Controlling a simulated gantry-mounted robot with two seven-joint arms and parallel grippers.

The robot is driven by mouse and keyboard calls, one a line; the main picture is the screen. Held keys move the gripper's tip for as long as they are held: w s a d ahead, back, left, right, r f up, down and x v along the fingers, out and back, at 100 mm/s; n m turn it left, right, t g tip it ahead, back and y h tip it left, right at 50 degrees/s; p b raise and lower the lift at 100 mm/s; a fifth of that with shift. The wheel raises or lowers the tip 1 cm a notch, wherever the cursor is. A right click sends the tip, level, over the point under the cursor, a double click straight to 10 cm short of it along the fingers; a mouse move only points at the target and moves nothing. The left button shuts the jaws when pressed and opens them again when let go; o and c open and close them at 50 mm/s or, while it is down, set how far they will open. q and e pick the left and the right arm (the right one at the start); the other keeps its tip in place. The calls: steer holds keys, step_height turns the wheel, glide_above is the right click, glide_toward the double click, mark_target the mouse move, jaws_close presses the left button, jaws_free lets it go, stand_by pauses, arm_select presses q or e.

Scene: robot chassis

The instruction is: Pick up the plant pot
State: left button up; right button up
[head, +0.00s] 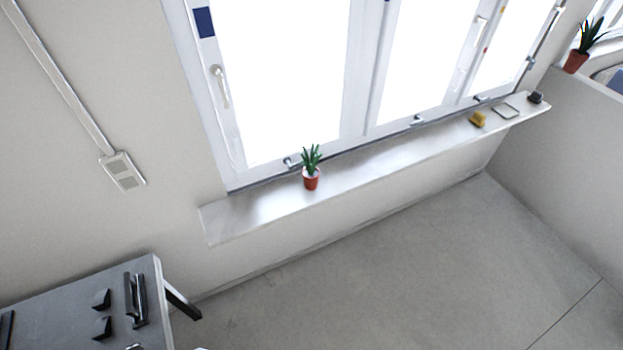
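A small red-orange plant pot (311,183) with a spiky green plant stands upright on the white windowsill (250,212), towards its left end. A second red pot (575,62) with a green plant stands at the top right, on or behind the top of a low wall. Neither of my grippers shows in the head view, and nothing touches either pot.
A yellow object (477,119), a thin flat frame (506,111) and a small dark object (535,97) sit at the sill's right end. A grey table (60,308) with black items stands bottom left. The floor (400,270) below the sill is clear.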

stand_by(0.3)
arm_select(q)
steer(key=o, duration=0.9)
